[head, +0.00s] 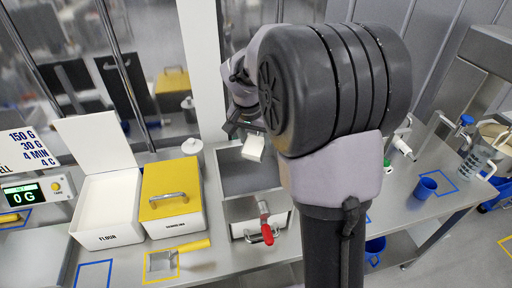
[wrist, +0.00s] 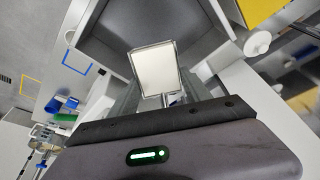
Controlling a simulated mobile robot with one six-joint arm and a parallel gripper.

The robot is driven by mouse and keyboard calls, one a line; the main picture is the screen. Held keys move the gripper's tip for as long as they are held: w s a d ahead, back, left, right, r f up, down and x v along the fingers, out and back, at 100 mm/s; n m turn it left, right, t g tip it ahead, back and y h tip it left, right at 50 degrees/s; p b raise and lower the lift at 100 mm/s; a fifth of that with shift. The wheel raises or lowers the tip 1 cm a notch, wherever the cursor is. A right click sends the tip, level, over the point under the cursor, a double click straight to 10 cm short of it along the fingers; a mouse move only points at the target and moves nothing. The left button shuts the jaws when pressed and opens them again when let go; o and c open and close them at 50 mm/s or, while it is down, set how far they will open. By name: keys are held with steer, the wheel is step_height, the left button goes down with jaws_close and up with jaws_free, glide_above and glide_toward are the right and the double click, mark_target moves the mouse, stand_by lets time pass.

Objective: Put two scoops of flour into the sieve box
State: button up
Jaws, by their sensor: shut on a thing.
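My gripper (head: 245,130) is shut on a small metal scoop (wrist: 155,70), which also shows in the head view (head: 254,147). The scoop holds a pale, nearly level fill that looks like flour. It is over the grey open metal box (head: 232,182), which I take to be the sieve box; its dark inside shows below the scoop in the wrist view (wrist: 112,28). The scoop looks roughly level. The fingertips are partly hidden by the gripper body. The flour bin (head: 108,240), labelled FLOUR, stands open at left with white flour (head: 108,204) inside.
A bin with a yellow lid (head: 170,183) stands between the flour bin and the metal box. A red handle (head: 265,224) is at the box's front. A yellow-handled tool (head: 185,248) lies in a yellow-marked square. A blue cup (head: 426,188) is at right.

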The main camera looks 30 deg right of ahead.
steer(key=shift+s+a+r+t+h+b, duration=0.15)
steer(key=shift+t+h+b, duration=0.3)
steer(key=shift+b, duration=1.3)
steer(key=shift+s+a+f+t+h+b, duration=0.1)
steer(key=shift+s+a+t+h+b, duration=0.2)
steer(key=shift+b, duration=1.45)
steer(key=shift+s+a+r+t+h+b, duration=0.15)
steer(key=shift+t+h+b, duration=0.35)
steer(key=shift+b, duration=1.25)
steer(key=t+h+b, duration=0.1)
steer(key=b, duration=0.4)
steer(key=s+a+h+b, duration=0.1)
steer(key=b, duration=0.4)
steer(key=a+t+h+b, duration=0.1)
steer(key=b, duration=0.4)
steer(key=shift+s+r+t+h, duration=0.15)
steer(key=shift+s+t+h, duration=0.1)
steer(key=shift+t, duration=0.1)
steer(key=shift+r+b, duration=0.2)
steer(key=shift+b, duration=0.3)
steer(key=shift+c, duration=0.2)
steer(key=shift+r+p, duration=0.1)
steer(key=shift+p, duration=0.2)
